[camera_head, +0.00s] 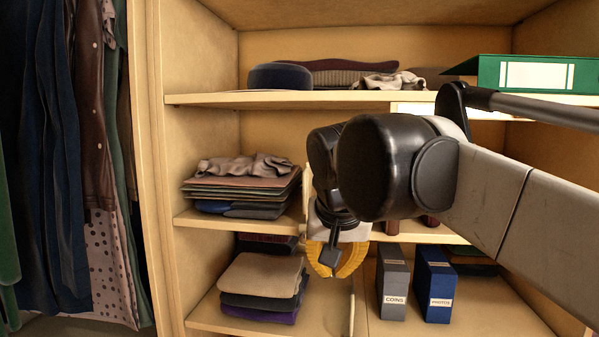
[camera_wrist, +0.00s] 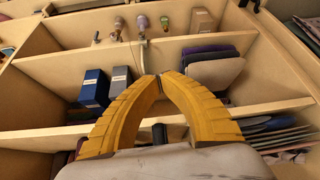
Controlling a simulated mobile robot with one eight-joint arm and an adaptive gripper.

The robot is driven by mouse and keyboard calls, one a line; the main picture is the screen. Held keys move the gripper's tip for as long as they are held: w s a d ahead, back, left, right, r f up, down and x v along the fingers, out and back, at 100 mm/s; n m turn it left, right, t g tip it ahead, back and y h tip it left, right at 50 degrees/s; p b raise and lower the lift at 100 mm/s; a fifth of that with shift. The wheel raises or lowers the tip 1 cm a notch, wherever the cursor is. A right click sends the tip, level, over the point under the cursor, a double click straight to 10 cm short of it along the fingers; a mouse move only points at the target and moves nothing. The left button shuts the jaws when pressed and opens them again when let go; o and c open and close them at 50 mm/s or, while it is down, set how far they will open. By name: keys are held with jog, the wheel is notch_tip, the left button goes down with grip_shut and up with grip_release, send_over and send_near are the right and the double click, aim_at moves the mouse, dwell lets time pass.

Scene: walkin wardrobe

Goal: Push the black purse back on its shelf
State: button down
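A dark, rounded, low item (camera_head: 280,77) sits at the left front of the upper shelf (camera_head: 225,99) in the head view. It may be the black purse, but its colour looks navy to black and I cannot be sure. My gripper (camera_head: 336,272) hangs below and right of it, in front of the lower compartments, with its yellow fingers pointing down. In the wrist view my gripper (camera_wrist: 160,77) has its fingertips together with nothing visible between them. It is well apart from the dark item, which I cannot make out in the wrist view.
A brown folded item (camera_head: 345,73), a crumpled cloth (camera_head: 390,80) and a green box (camera_head: 535,73) share the upper shelf. Below are stacked clothes (camera_head: 245,182), folded garments (camera_head: 262,276), a grey box (camera_head: 392,285) and a blue box (camera_head: 434,285). Clothes (camera_head: 65,150) hang at left.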

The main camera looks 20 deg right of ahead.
notch_tip(320, 180, up, 12)
jog(key=d+m+p, duration=0.1)
jog(key=d+p, duration=0.1)
jog(key=p, duration=0.3)
jog(key=w+d+f+p, duration=0.1)
jog(key=w+d+f, duration=0.4)
jog(key=w+f, duration=0.2)
jog(key=shift+p+x, duration=0.3)
jog(key=shift+x, duration=0.75)
jog(key=shift+a, duration=0.1)
jog(key=w+d, duration=0.1)
jog(key=w, duration=0.1)
jog(key=w+d, duration=0.3)
jog(key=shift+w+f, duration=0.1)
jog(key=shift+w, duration=0.3)
jog(key=shift+s+a, duration=0.15)
jog(key=shift+s, duration=0.05)
